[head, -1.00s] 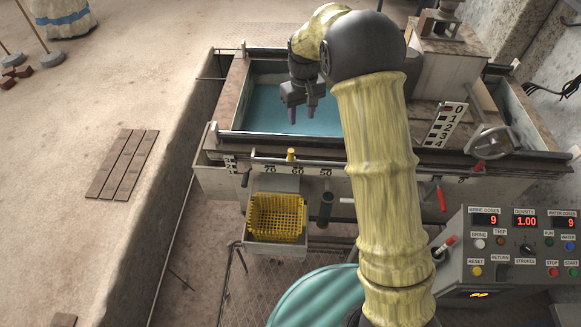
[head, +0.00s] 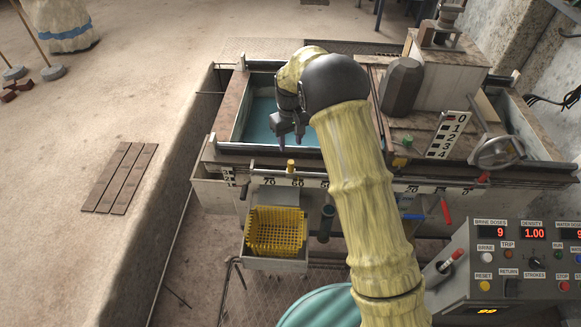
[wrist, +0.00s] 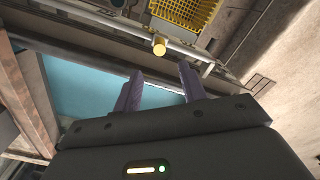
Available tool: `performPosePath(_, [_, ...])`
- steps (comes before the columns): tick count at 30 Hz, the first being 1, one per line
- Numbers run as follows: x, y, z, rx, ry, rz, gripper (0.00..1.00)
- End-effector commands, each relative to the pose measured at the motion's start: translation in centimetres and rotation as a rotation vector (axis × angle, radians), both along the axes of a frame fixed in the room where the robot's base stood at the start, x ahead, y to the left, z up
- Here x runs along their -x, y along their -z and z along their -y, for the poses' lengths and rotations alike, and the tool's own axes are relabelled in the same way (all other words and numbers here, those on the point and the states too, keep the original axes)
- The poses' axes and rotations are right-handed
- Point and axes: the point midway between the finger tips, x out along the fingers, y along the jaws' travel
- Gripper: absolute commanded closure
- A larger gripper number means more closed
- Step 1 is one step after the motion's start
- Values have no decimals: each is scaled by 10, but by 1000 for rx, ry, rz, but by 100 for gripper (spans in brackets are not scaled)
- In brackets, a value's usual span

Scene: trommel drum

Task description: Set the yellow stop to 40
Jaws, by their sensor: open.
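The yellow stop (head: 290,166) is a small yellow peg on the rail along the trough's front edge. It stands near the 60 mark of the number scale (head: 269,183), on the side toward 70. My gripper (head: 289,142) is open and empty, just behind and above the stop, pointing down. In the wrist view, the stop (wrist: 159,46) shows just beyond the purple fingertips (wrist: 160,72), roughly centred between them and apart from them.
A control panel (head: 515,262) stands at the right. Red (head: 446,210) and blue (head: 412,216) handles stick out from the front, right of my arm. A teal round drum (head: 318,306) is below.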

Motion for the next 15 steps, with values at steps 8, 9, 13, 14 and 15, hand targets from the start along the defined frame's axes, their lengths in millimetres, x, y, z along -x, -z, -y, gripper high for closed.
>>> performPosePath(8, [1,52,0,1,-2,-2,59])
performPosePath(9, [1,59,0,1,-2,-2,59])
performPosePath(13, [1,82,0,1,-2,-2,59])
performPosePath(14, [1,87,0,1,-2,-2,59])
performPosePath(15, [1,94,0,1,-2,-2,59])
